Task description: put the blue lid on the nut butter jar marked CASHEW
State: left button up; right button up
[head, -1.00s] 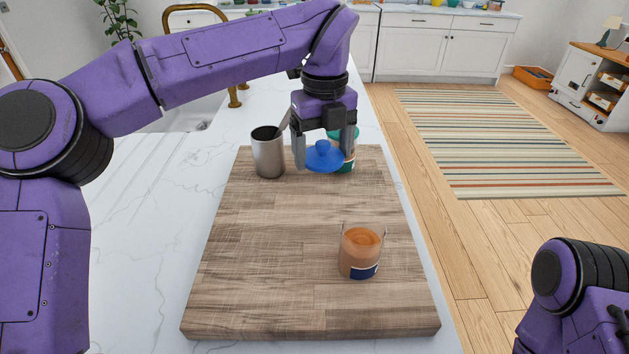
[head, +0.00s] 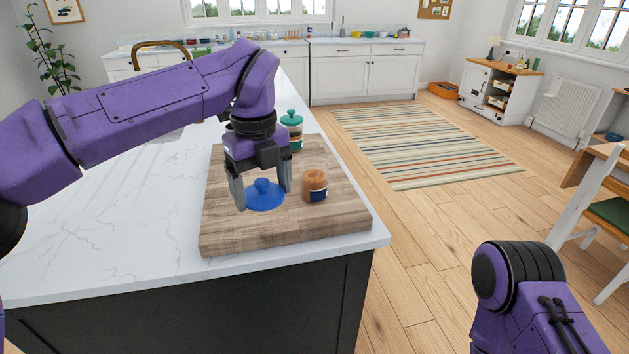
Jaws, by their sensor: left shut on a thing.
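My left gripper (head: 262,188) is shut on the blue lid (head: 265,197), which has a round knob. It holds the lid over the board, just left of an open glass jar of orange-brown nut butter (head: 314,186). The lid is beside that jar, not over its mouth. The jar has a dark blue label, too small to read. Another jar (head: 291,130) with a green lid stands farther back, partly hidden by my gripper. My right gripper is out of view; only part of that arm shows at lower right.
The wooden board (head: 235,238) lies on the white marble counter (head: 110,220), near its front and right edges. Its front left part is bare. A striped rug (head: 420,145) lies on the floor to the right. The metal cup seen earlier is hidden.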

aim_at(313, 166)
jog(key=z, duration=1.5)
jog(key=i, duration=1.3)
jog(key=u, duration=1.35)
